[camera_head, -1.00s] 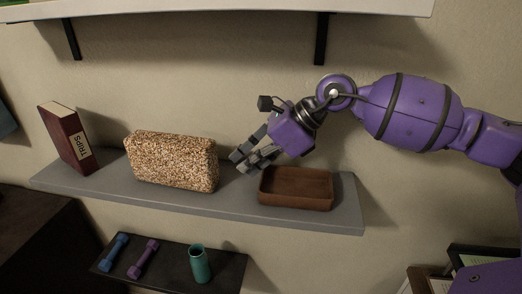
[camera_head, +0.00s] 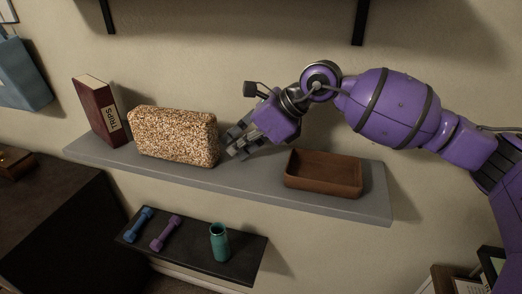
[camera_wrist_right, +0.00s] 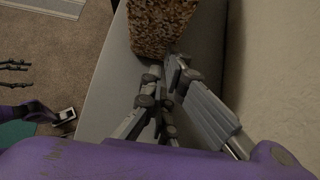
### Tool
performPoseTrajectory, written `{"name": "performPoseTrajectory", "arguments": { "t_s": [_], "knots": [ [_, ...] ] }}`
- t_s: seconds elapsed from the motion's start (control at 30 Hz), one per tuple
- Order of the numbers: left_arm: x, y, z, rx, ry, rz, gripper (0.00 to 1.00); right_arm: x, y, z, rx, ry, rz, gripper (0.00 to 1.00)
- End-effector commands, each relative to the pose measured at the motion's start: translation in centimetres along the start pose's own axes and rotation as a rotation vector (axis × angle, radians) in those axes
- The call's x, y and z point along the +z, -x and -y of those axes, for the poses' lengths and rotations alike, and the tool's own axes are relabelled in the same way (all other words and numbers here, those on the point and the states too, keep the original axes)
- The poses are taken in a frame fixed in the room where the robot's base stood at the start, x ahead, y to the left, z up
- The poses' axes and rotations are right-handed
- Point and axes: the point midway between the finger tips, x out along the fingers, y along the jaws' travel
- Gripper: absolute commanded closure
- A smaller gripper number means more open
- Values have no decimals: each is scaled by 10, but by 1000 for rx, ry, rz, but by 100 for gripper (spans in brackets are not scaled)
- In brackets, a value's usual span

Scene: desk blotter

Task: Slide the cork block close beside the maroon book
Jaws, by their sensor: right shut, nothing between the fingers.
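The cork block (camera_head: 172,137), a speckled tan brick, lies lengthwise on the grey shelf (camera_head: 250,181). The maroon book (camera_head: 97,112), its spine label reading TRIPS, stands upright left of it with a small gap or none; I cannot tell whether they touch. My right gripper (camera_head: 232,151) is shut and empty, its fingertips low above the shelf at the block's right end. In the right wrist view the gripper (camera_wrist_right: 168,85) points at the block's end face (camera_wrist_right: 160,30), touching or nearly so.
A brown open tray (camera_head: 322,185) sits on the shelf right of my gripper. A lower dark shelf (camera_head: 190,245) holds a blue dumbbell (camera_head: 138,224), a purple dumbbell (camera_head: 165,233) and a green cup (camera_head: 219,242). The wall is close behind.

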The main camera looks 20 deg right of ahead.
Motion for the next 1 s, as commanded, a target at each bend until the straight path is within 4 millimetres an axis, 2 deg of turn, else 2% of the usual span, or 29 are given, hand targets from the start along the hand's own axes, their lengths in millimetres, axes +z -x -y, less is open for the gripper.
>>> {"name": "performPoseTrajectory", "arguments": {
  "t_s": [0.03, 0.2, 0.4, 0.83, 1.0],
  "knots": [
    [3, -1, 0, 0, 0, 4, 43, 13, -12, -1, 5, 2, 6, 100],
    [1, 0, 1, -1, 0, 0, 43, 48, -44, -1, 2, 3, 5, 100],
    [-1, -1, 1, -1, 0, -5, 43, 69, -66, 0, -1, 1, 2, 100],
    [-7, -3, 0, 0, -1, -15, 43, 71, -68, 0, -2, 1, 0, 100],
    [-17, 1, 1, 0, 1, -28, 43, 76, -53, 2, -5, 2, 2, 100]
  ]
}}
